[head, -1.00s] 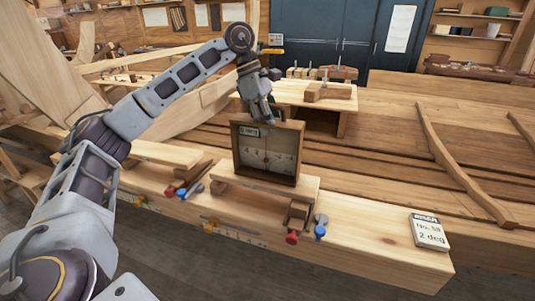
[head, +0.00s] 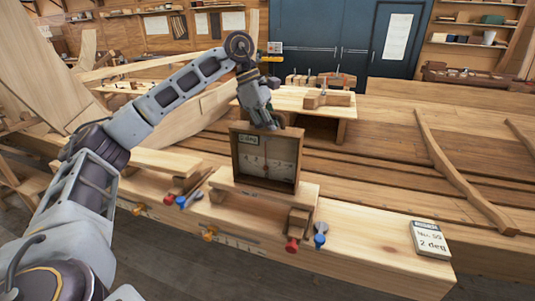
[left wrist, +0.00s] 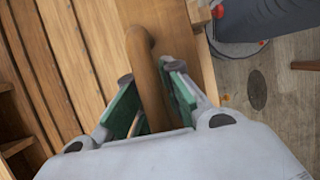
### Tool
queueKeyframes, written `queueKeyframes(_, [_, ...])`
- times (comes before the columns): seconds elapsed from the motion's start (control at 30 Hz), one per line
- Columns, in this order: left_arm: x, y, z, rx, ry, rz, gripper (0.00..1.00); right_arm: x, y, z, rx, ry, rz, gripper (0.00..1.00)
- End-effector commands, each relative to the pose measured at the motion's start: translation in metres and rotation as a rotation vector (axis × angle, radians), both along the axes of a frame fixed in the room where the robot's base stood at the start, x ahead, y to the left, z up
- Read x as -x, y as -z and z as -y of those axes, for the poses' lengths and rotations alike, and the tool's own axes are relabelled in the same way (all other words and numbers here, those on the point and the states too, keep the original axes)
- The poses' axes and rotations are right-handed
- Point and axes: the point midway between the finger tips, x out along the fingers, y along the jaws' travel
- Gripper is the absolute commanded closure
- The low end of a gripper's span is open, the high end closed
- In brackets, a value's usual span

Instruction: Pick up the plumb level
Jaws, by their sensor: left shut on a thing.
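The plumb level (head: 264,177) is an upright wooden box frame with a pale dial and a small label at its upper left. It stands on a short plank on the bench in the middle of the head view. My left gripper (head: 270,124) is at its top, coming down from above. In the left wrist view the green-padded fingers of my left gripper (left wrist: 155,108) are shut on the level's rounded wooden handle (left wrist: 143,62). The fingers partly hide the handle in the head view. My right gripper is not in view.
A note card (head: 430,239) reading "2 deg" lies at the bench's right end. Behind stands a small table (head: 292,98) with wooden blocks. Curved ribs (head: 450,165) lie at the right.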

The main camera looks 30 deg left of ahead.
Motion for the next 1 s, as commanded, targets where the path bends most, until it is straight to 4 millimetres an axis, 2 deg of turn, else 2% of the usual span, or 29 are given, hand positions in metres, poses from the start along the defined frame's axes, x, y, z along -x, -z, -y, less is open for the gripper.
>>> queueKeyframes(0.17, [0.0,-0.003,0.0,0.0,0.0,0.002,1.0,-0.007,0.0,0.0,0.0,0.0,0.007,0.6])
queueKeyframes(0.37, [-0.001,-0.017,0.001,0.001,0.001,0.003,1.0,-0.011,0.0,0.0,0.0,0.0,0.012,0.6])
queueKeyframes(0.8, [0.0,-0.079,0.001,0.002,0.001,0.002,1.0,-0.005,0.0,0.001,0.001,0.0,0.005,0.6])
queueKeyframes(1.0, [-0.001,-0.097,0.001,0.001,0.001,0.002,1.0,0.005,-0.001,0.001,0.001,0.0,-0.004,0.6])
